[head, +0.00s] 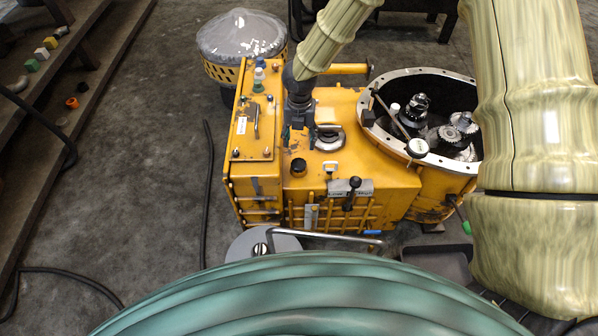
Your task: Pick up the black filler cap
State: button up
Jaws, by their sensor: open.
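A small black cap (298,167), which looks like the filler cap, sits on top of the yellow transmission housing (340,185), left of its middle. My gripper (299,138) points down above the housing, a little beyond the cap in the picture. Its two dark fingers are apart, with nothing seen between them. The cap shows apart from the fingers in the picture. The exact height of the fingertips above the housing cannot be told.
An open round bell housing (430,90) with gears and a lever stands right of the cap. A plastic-covered yellow basket (240,40) stands behind. Steps (60,110) run along the left.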

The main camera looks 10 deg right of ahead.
jog(key=shift+f+b, duration=0.65)
jog(key=shift+f, duration=2.5)
jog(key=shift+a+f+b, duration=0.15)
jog(key=shift+f+b, duration=0.6)
jog(key=shift+f, duration=1.85)
jog(key=shift+s, duration=0.1)
jog(key=c, duration=1)
jog(key=shift+r, duration=0.15)
notch_tip(320, 180, up, 18)
jog(key=p, duration=0.4)
notch_tip(320, 180, up, 4)
jog(key=p, duration=0.5)
send_over(299, 162)
jog(key=shift+s, duration=0.1)
